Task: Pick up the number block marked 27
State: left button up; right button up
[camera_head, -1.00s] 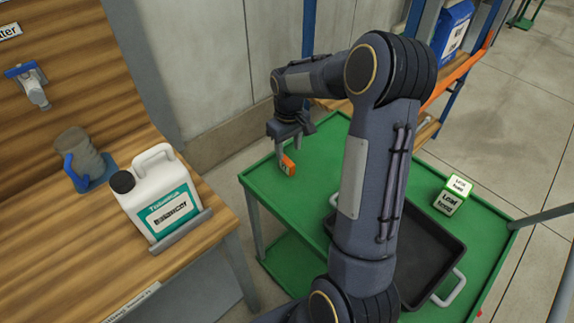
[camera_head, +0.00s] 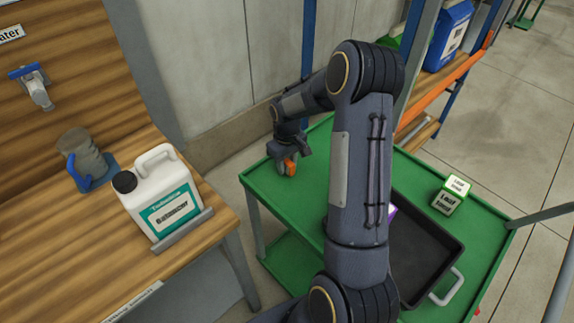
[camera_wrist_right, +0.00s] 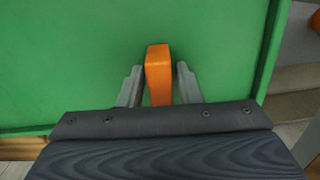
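The orange number block (camera_head: 290,166) stands on the green cart top near its far left corner. It also shows in the right wrist view (camera_wrist_right: 158,75); its number is not readable now. My right gripper (camera_head: 288,163) is down at the block. In the right wrist view its two fingers (camera_wrist_right: 158,84) stand on either side of the block, with a narrow gap showing at each side, so it looks open around it. My left gripper is not in view.
The green cart top (camera_head: 315,180) also holds a black tray (camera_head: 424,262) and a green-and-white box (camera_head: 450,195). A wooden bench (camera_head: 110,235) with a white jug (camera_head: 158,190) is at left. A shelf rack (camera_head: 440,95) stands behind the cart. My right arm hides the cart's middle.

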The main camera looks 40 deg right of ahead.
grip_shut()
jog(key=shift+r, duration=0.1)
